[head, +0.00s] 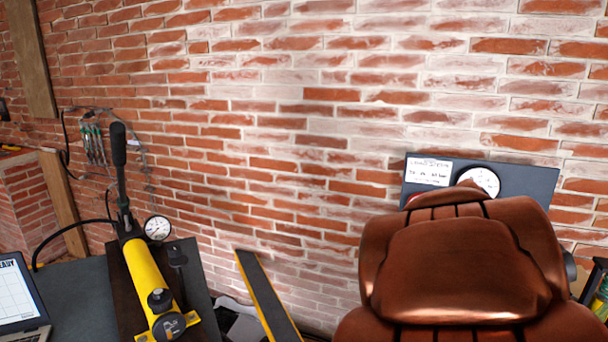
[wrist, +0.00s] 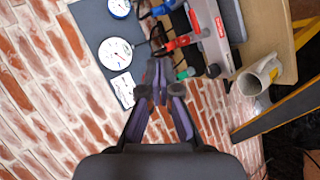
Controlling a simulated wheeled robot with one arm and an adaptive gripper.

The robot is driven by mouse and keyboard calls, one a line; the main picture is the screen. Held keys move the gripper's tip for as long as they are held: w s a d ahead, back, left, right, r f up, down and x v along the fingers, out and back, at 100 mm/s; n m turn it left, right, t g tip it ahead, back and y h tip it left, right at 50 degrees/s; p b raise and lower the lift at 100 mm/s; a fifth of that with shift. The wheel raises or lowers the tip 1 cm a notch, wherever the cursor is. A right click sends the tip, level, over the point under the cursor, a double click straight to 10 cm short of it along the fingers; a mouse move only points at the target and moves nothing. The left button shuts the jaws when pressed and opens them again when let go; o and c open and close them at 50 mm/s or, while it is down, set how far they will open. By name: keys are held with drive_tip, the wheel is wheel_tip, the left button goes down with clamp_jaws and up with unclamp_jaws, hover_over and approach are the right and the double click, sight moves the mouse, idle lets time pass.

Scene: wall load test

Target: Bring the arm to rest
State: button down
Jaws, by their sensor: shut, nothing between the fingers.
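My arm (head: 465,265) shows in the head view as a large copper-brown shape at the lower right, in front of the wall. My gripper is hidden in that view. In the wrist view my gripper (wrist: 160,90) is shut and empty, its dark and purple fingers meeting near the picture's middle. It points towards the brick wall and the gauge panel. The fingers overlap the wall in the picture; I cannot tell how far off it is.
The dark gauge panel (head: 537,183) is partly behind my arm. A yellow hand pump (head: 150,285) stands at the left, beside a laptop (head: 22,305). A black-and-yellow bar (head: 265,297) leans near the wall. The wrist view shows a mug (wrist: 250,85) on a wooden surface.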

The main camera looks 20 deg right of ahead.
drive_tip(key=s+a+f+m+g+y+p, duration=0.1)
drive_tip(key=s+a+f+y, duration=0.2)
drive_tip(key=a, duration=0.6)
drive_tip(key=s+a+f+m+g+y+p, duration=0.1)
drive_tip(key=s+a+f+y, duration=0.15)
drive_tip(key=a+f, duration=0.45)
drive_tip(key=s+a+f+m+g+y+p, duration=0.1)
drive_tip(key=s+a+f+y, duration=0.15)
drive_tip(key=a, duration=0.85)
drive_tip(key=s+a+g+y, duration=0.2)
drive_tip(key=s+a, duration=0.4)
drive_tip(key=a, duration=0.2)
drive_tip(key=shift+s+f+g+y, duration=0.2)
drive_tip(key=shift+f+g+y, duration=0.1)
drive_tip(key=shift+f+g, duration=0.15)
drive_tip(key=shift+d, duration=0.2)
